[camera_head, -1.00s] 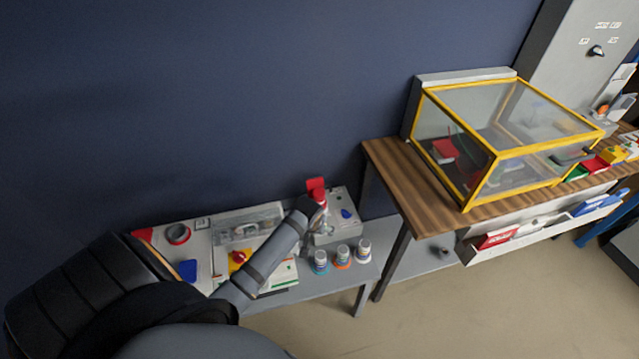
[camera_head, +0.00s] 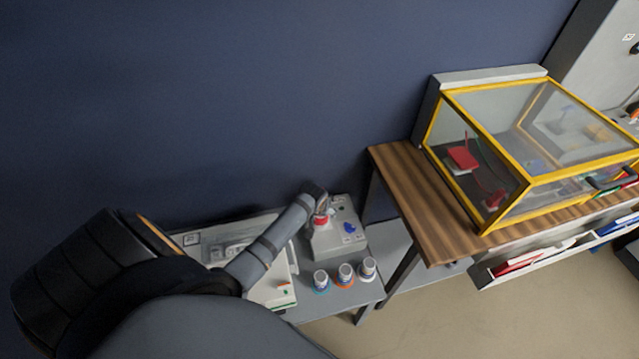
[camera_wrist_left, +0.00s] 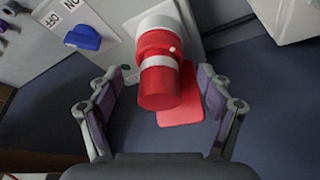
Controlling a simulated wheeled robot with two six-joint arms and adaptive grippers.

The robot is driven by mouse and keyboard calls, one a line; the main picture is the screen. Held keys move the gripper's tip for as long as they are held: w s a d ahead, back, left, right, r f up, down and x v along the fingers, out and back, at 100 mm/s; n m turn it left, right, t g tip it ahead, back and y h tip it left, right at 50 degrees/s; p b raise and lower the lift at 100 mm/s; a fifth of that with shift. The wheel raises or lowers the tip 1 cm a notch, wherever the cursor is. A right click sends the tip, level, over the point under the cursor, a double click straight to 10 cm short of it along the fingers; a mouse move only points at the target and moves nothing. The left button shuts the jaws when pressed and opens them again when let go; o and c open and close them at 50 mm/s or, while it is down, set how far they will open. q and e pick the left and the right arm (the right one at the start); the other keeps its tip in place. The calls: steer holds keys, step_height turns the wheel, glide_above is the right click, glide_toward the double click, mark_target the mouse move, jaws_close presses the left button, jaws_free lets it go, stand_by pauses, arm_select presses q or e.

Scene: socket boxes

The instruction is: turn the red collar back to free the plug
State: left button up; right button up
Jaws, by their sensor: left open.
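The plug (camera_wrist_left: 160,88) is a red cylinder with a white band, seated in a pale round socket on the grey socket box (camera_head: 333,236). The red collar (camera_wrist_left: 157,42) rings it close to the socket, with a small white mark on it. In the left wrist view my left gripper (camera_wrist_left: 158,95) is open, its two purple-padded fingers on either side of the plug with gaps on both sides. In the head view the red part shows at the end of my left arm (camera_head: 321,212). My right gripper is not in view.
A blue switch (camera_wrist_left: 85,38) with ON and OFF labels sits beside the socket. A red flap (camera_wrist_left: 181,112) lies behind the plug. Several small jars (camera_head: 344,272) stand in front of the box. A yellow-framed clear case (camera_head: 530,150) stands on the wooden table to the right.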

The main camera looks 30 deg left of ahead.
arm_select(q)
steer(key=shift+x, duration=1.15)
steer(key=shift+f, duration=0.2)
steer(key=shift+w+f, duration=0.1)
steer(key=shift+f, duration=0.05)
steer(key=shift+c, duration=0.9)
steer(key=c, duration=1)
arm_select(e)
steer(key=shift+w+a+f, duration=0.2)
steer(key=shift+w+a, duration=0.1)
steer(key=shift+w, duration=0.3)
